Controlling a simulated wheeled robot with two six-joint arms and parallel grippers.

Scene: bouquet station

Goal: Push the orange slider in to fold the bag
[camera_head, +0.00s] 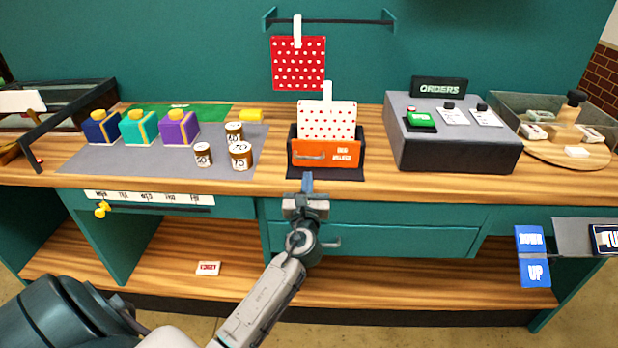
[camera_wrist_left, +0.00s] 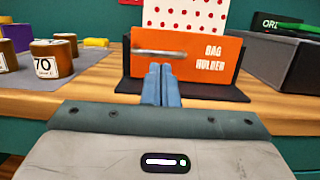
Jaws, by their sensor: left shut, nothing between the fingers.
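The orange slider (camera_head: 327,158) is the front plate of the bag holder, marked "BAG HOLDER", with a grey bar handle on its left half. In the left wrist view the orange slider (camera_wrist_left: 205,62) stands straight ahead. A white bag with red dots (camera_head: 327,120) stands upright behind it, in the dark holder (camera_head: 362,145). My left gripper (camera_head: 307,181) is shut and empty, at the counter's front edge just before the slider. In the left wrist view its blue fingertips (camera_wrist_left: 158,82) overlap the slider's lower edge; I cannot tell whether they touch. My right gripper is not in view.
Several weights (camera_head: 240,155) and three coloured boxes (camera_head: 139,128) stand to the left on a grey mat (camera_head: 100,160). A grey orders console (camera_head: 450,150) stands to the right. A red dotted bag (camera_head: 298,62) hangs above. Bare counter (camera_head: 375,185) lies around the holder's front.

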